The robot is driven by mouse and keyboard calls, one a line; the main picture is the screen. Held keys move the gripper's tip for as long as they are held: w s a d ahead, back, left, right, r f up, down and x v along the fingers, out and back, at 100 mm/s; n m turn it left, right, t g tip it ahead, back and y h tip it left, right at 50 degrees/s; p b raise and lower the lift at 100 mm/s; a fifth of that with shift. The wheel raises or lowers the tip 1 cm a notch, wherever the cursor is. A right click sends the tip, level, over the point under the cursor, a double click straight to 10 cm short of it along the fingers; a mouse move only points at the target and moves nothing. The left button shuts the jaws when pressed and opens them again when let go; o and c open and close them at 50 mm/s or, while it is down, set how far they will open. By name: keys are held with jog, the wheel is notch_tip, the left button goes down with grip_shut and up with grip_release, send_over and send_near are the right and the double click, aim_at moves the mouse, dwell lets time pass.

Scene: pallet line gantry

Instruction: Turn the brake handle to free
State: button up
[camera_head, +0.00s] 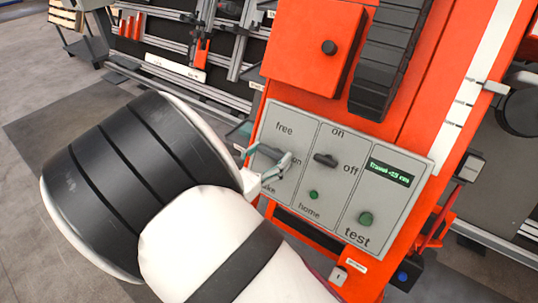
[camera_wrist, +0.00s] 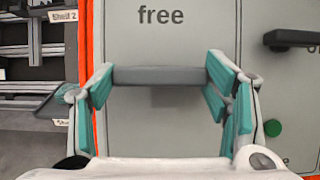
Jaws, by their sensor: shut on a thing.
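The brake handle (camera_wrist: 158,76) is a dark grey bar lying level below the word "free" on the grey control panel (camera_wrist: 155,45). My gripper (camera_wrist: 160,72) has its teal-padded fingers at the two ends of the bar, shut on it. In the head view my gripper (camera_head: 270,157) is at the panel's left column, between "free" above and a partly hidden label below. My arm and fingers cover much of the handle and the middle label there.
Right of the handle are a dark on/off switch (camera_head: 325,160), a green home button (camera_head: 313,195), a green test button (camera_head: 365,218) and a small display (camera_head: 390,172). An orange box (camera_head: 313,48) and black cable chain (camera_head: 390,55) are above the panel.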

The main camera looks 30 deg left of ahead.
jog(key=shift+m+h, duration=0.3)
jog(key=shift+m, duration=0.2)
jog(key=m+g+h+b, duration=0.1)
jog(key=m+h, duration=0.1)
jog(key=m, duration=0.2)
jog(key=shift+a+m, duration=0.15)
jog(key=shift+m, duration=0.25)
jog(key=m+g+h, duration=0.1)
jog(key=m, duration=0.2)
jog(key=m+h+b, duration=0.1)
jog(key=m+h, duration=0.1)
jog(key=shift+m+g, duration=0.4)
jog(key=m+g+h+b, duration=0.1)
jog(key=m+g, duration=0.1)
jog(key=m, duration=0.3)
jog(key=shift+a+r, duration=0.1)
jog(key=shift+w+r+m+g, duration=0.1)
jog(key=shift+m+g, duration=1.1)
jog(key=shift+m, duration=1.2)
jog(key=o, duration=1.2)
jog(key=shift+c, duration=0.2)
